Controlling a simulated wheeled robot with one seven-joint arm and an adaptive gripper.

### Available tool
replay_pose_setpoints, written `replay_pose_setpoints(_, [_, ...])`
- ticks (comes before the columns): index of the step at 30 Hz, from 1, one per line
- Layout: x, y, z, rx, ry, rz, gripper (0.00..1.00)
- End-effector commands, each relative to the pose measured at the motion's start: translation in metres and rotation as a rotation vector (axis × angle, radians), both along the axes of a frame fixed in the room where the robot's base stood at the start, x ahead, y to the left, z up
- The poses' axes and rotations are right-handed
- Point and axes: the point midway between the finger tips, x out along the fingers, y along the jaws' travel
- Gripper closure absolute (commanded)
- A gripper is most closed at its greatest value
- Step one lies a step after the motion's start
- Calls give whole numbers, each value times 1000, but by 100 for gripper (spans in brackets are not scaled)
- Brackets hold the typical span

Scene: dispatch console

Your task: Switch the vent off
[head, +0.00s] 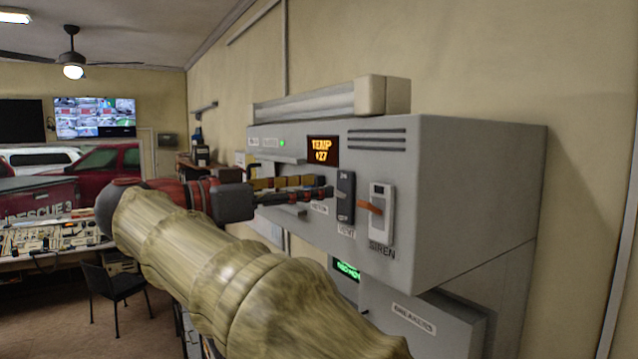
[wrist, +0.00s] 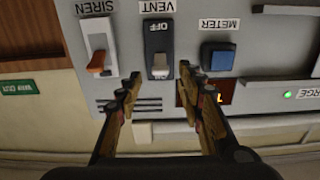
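The vent switch (head: 345,197) is a dark upright unit on the front of the grey console, left of the siren switch. In the wrist view, which is upside down, the vent switch (wrist: 158,40) shows the word OFF on its dark face and a pale lever end (wrist: 160,70) at the picture's lower end. My gripper (wrist: 160,76) is open, its two fingertips apart on either side of that lever end. In the head view my gripper (head: 328,193) is at the console beside the vent switch. I cannot tell whether it touches.
The siren switch (head: 381,211) with an orange lever is close on the right. A blue METER button (wrist: 218,56) is on the vent's other side. An orange TEMP display (head: 322,151) sits above. A lower cabinet (head: 425,318) juts out below the console.

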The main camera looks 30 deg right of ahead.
Motion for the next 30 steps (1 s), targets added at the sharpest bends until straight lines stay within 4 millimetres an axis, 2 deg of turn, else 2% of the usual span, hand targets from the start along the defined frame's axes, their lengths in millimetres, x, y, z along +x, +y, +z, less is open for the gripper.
replay_pose_setpoints(6, [1,-20,1,0,1,-1,62])
replay_pose_setpoints(15, [1,-23,-1,1,2,1,62])
replay_pose_setpoints(30, [1,-22,0,1,2,1,90])
